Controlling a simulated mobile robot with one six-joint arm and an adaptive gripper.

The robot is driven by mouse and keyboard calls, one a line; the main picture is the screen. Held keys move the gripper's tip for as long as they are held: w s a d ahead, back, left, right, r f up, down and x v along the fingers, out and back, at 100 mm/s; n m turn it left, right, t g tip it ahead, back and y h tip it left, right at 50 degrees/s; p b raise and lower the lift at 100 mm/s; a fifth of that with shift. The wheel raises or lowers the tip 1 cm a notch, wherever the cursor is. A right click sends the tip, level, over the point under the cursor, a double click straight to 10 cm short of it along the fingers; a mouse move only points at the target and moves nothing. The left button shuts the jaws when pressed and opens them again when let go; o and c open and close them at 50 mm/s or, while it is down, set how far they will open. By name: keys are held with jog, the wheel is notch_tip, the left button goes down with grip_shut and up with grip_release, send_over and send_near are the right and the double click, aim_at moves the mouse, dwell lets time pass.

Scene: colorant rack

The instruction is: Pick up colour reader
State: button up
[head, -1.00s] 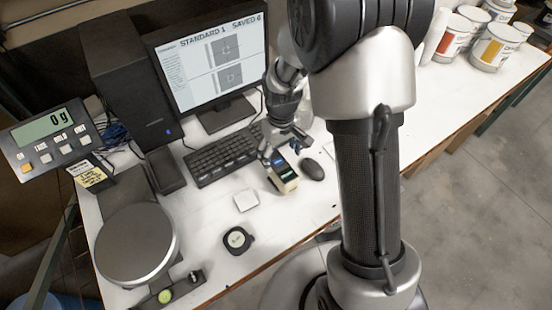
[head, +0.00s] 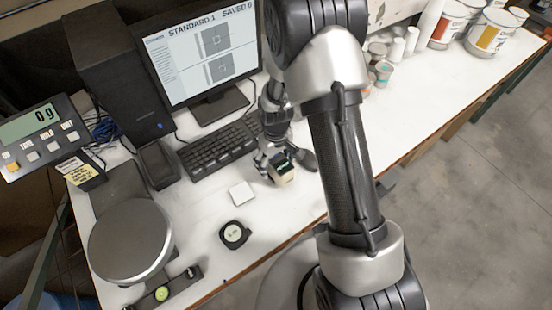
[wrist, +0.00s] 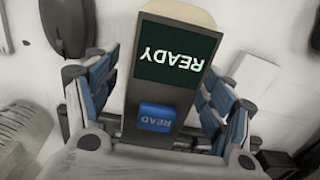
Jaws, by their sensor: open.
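The colour reader (head: 284,174) is a small block with a cream body and dark top, standing on the white bench just right of the keyboard. In the wrist view the colour reader (wrist: 170,75) shows a dark green screen reading READY, upside down, and a blue READ button. My gripper (head: 277,163) is over it from above and behind. In the wrist view its blue-padded fingers (wrist: 160,95) are open, one on each side of the reader, with gaps visible at both sides. The reader's lower part and the fingertips' depth are hard to judge.
A white square tile (head: 241,194) and a round black puck (head: 235,235) lie in front. A scale pan (head: 130,243) stands left. Cups and paint cans (head: 448,24) stand at back right.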

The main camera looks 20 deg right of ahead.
jog(key=c, duration=1.6)
grip_shut()
jog(key=shift+r, duration=0.15)
